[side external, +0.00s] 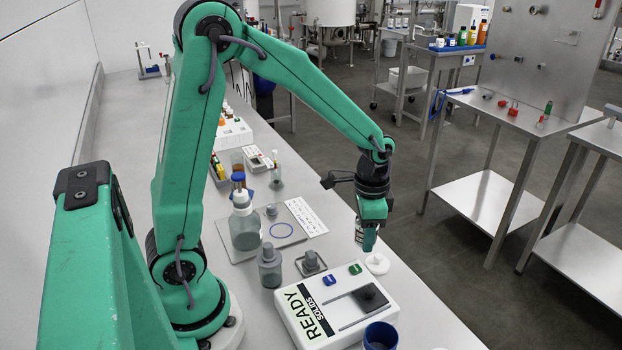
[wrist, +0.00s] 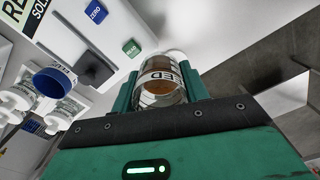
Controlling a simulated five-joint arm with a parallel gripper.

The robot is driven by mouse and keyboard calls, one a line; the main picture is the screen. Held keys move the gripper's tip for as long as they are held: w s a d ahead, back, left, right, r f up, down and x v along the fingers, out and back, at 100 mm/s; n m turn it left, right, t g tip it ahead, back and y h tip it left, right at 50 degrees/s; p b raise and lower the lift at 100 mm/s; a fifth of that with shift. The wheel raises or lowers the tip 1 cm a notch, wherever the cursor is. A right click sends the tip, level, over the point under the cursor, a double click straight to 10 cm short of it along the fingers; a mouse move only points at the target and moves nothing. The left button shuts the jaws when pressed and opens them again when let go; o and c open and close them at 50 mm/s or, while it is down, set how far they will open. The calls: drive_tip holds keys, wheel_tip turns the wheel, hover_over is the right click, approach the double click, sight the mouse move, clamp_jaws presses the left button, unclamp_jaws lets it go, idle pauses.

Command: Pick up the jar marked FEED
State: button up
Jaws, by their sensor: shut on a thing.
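The jar marked FEED (wrist: 160,84) is a clear glass jar with brown contents and a white label, on which only the letters "ED" show. My gripper (wrist: 163,76) is shut on it, with one green finger on each side. In the side external view my gripper (side external: 369,232) points down near the bench's right edge, beyond the READY SOLIDS device. It hides most of the jar there; a strip of the jar (side external: 359,231) shows to its left. I cannot tell whether the jar's base touches the bench.
A white round piece (side external: 377,264) lies just below my gripper. The READY SOLIDS device (side external: 300,322) stands left of it, with a blue cup (side external: 381,336) in front. A large bottle (side external: 244,228) and a grey bottle (side external: 269,268) stand further left. The bench edge drops off on the right.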

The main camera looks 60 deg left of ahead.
drive_tip(key=shift+s+d+r, duration=0.2)
drive_tip(key=shift+d+r, duration=0.15)
drive_tip(key=shift+d, duration=0.25)
drive_tip(key=shift+s+d+r, duration=0.2)
drive_tip(key=shift+d+r, duration=0.15)
drive_tip(key=shift+d, duration=0.2)
